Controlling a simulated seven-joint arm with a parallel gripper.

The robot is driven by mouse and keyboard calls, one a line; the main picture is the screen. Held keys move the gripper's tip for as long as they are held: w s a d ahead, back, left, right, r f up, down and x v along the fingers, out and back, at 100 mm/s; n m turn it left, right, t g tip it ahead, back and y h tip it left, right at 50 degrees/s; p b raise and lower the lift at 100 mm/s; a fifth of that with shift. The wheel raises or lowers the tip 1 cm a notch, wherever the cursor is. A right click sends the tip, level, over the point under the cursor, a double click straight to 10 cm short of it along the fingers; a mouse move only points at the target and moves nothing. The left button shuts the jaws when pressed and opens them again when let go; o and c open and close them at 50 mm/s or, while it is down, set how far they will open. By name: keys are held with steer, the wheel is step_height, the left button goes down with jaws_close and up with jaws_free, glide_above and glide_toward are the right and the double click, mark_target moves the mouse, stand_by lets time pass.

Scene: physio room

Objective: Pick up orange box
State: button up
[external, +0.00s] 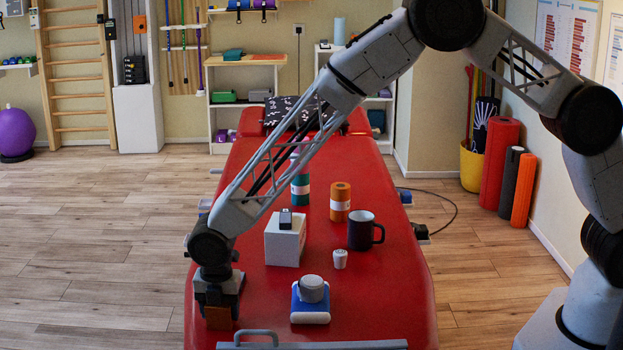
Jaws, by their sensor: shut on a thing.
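The orange box (219,318) is at the front left of the red treatment table (400,300), close to its left edge. It looks small and brownish orange. My gripper (219,305) points straight down over it and is shut on it. The gripper body hides the upper part of the box. I cannot tell whether the box touches the table or hangs just above it.
A white box (284,246) with a small dark device (285,219) on top, a blue-and-white item with a grey round top (311,289), a small white cup (340,259), a dark mug (362,232), an orange roll (340,203) and a teal-banded cylinder (300,188) stand nearby.

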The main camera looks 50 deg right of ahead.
steer(key=shift+r, duration=0.1)
steer(key=shift+r, duration=0.7)
step_height(320, 180, up, 2)
steer(key=s+d, duration=0.3)
steer(key=s, duration=0.1)
steer(key=s+d+r, duration=0.1)
steer(key=s+d, duration=0.6)
steer(key=s, duration=0.1)
steer(key=shift+d+r, duration=0.25)
steer(key=shift+r, duration=0.1)
